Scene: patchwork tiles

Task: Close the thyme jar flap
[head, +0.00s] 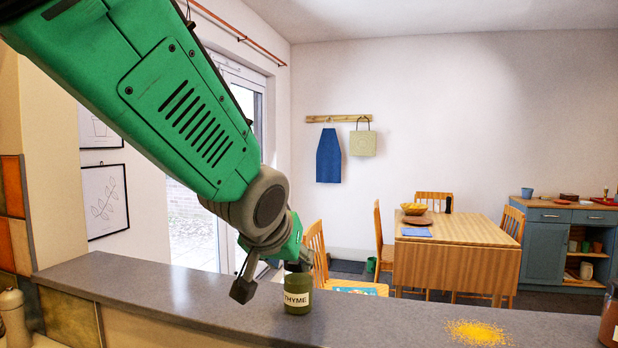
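My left gripper (271,278) reaches down from the upper left. One dark finger hangs left of the jar, apart from it; the other is at the jar's top. The fingers are spread with nothing seen between them. The gripper covers the jar's top, so I cannot tell how the flap stands or whether the finger touches it. My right gripper is not in view.
Yellow powder (478,332) lies on the counter to the right. A reddish-brown jar (609,322) is cut by the right edge. A pale mill-like object (14,318) stands at lower left. A wooden table (455,232) with chairs is beyond; the counter between jar and powder is clear.

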